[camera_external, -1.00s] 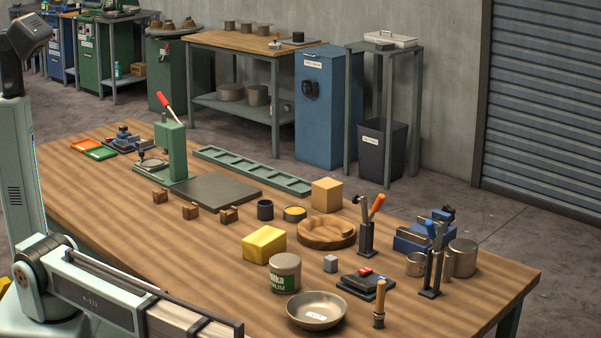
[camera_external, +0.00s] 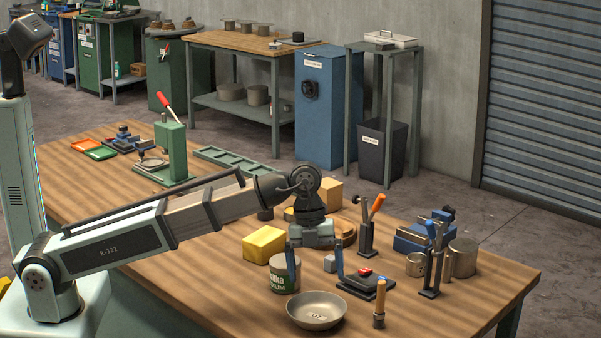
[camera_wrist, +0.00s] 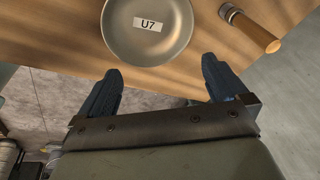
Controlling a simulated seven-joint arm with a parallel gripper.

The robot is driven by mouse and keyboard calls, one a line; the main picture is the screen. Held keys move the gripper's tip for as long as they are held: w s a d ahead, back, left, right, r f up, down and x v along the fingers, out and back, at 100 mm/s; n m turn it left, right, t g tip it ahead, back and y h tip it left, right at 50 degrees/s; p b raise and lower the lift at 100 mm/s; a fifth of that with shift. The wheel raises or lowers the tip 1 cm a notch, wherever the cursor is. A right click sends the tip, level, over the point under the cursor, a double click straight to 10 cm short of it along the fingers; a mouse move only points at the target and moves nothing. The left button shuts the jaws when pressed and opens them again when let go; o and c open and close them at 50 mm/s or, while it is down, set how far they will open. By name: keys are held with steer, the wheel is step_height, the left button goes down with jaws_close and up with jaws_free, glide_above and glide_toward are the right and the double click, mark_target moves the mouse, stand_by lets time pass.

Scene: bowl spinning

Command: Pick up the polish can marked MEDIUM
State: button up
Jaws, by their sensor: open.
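The polish can (camera_external: 284,275) stands upright on the table in the external view. It has a pale lid and a green label with only its end letters readable, "IUM". My gripper (camera_external: 315,268) is open and empty, pointing down, just right of and above the can. Its left finger overlaps the can's right edge in the picture; I cannot tell whether they touch. In the wrist view my gripper's two blue fingers (camera_wrist: 163,75) are apart with nothing between them, and the can does not show.
A metal bowl (camera_external: 316,310) tagged U7 sits in front of the can; it also shows in the wrist view (camera_wrist: 140,48). A yellow block (camera_external: 263,244) is behind the can.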

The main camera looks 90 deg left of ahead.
mark_target(285, 268)
steer(key=s+a+r+g+y, duration=0.1)
steer(key=s+a+r, duration=0.15)
steer(key=a, duration=0.55)
steer(key=s+a+r+y, duration=0.2)
steer(key=s+a, duration=0.2)
steer(key=a, duration=0.3)
steer(key=shift+m, duration=0.3)
steer(key=shift+s+a+f, duration=0.1)
steer(key=shift+a+f, duration=0.05)
steer(key=shift+f, duration=3.25)
steer(key=shift+s+a+f, duration=0.1)
steer(key=shift+a+f, duration=0.05)
steer(key=shift+f, duration=3.2)
steer(key=c, duration=1.1)
